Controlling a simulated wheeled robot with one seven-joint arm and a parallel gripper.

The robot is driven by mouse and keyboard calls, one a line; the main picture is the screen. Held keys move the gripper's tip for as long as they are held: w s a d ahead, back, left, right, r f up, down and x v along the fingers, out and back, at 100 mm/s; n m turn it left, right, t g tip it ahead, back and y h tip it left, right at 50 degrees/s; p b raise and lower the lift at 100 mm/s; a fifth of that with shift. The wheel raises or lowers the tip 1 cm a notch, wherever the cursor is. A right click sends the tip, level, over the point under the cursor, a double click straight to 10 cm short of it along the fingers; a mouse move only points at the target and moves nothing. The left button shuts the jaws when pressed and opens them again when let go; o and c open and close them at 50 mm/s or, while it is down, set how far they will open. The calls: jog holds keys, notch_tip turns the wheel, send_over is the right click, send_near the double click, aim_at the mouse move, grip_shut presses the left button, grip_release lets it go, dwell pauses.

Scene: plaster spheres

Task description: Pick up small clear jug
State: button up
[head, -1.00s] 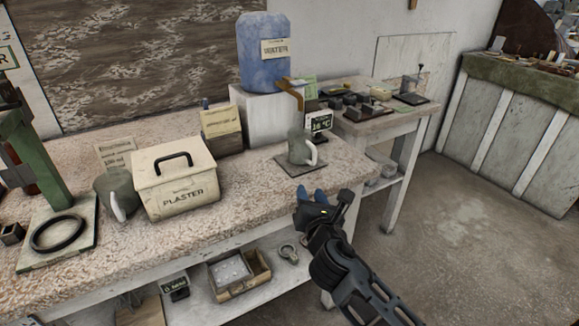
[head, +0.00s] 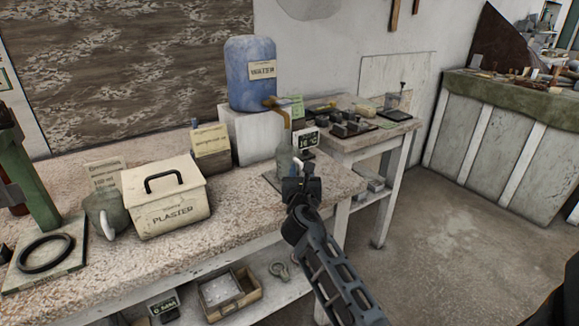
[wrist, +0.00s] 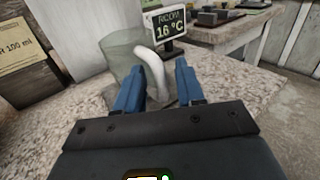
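A clear greenish jug (head: 283,158) with a pale handle stands upright on a dark square mat (head: 269,181) under the water container's tap. In the wrist view the jug (wrist: 121,60) is ahead, slightly left of centre, with its handle facing me. My gripper (head: 301,180) is at the jug's near side and hides part of it in the head view. The blue fingers (wrist: 161,74) are open, and the handle shows between them. I cannot tell whether they touch it. A second jug (head: 100,212) with a pale handle stands left of the plaster box.
A plaster box (head: 166,199), a blue water container (head: 251,75) on a white block (head: 249,137) and a temperature sign (head: 305,140) stand on the bench. In the wrist view the sign (wrist: 167,22) is just behind the jug. Bench space in front of the plaster box is clear.

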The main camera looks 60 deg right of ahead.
jog(key=shift+w+d, duration=0.15)
jog(key=shift+d, duration=0.1)
jog(key=shift+c, duration=0.3)
grip_shut()
